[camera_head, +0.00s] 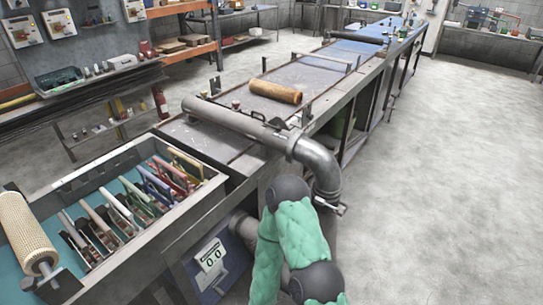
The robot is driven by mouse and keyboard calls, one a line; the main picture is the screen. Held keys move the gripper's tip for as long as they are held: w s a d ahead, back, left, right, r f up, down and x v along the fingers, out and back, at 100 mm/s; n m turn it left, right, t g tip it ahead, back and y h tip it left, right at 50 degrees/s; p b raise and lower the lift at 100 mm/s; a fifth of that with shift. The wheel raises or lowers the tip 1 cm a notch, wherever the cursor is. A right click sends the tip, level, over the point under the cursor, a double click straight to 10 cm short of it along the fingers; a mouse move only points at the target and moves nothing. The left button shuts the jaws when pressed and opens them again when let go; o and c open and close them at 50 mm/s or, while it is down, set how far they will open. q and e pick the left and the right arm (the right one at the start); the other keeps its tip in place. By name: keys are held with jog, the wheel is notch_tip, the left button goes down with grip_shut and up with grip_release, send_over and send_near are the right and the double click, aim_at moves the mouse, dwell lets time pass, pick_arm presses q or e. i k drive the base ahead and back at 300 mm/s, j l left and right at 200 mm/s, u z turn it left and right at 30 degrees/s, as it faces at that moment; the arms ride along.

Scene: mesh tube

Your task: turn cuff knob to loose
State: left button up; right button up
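A grey pipe (230,118) lies across the near end of the long bench and bends downward at an elbow (320,165) on the right. A collar (293,146) rings the pipe just before the bend. A small handle-like part (330,205) sticks out to the right at the lower end of the bend. I cannot tell which part is the cuff knob, nor its setting. One of my arms, in a green sleeve with dark joints, stands in front of the pipe's lower part and hides some of it. Neither gripper shows.
A tan roll (275,92) lies on the bench top (310,75). A counter sign (211,264) is below. The floor (440,190) to the right is clear.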

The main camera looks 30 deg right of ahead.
aim_at(341, 212)
jog(key=z, duration=1.85)
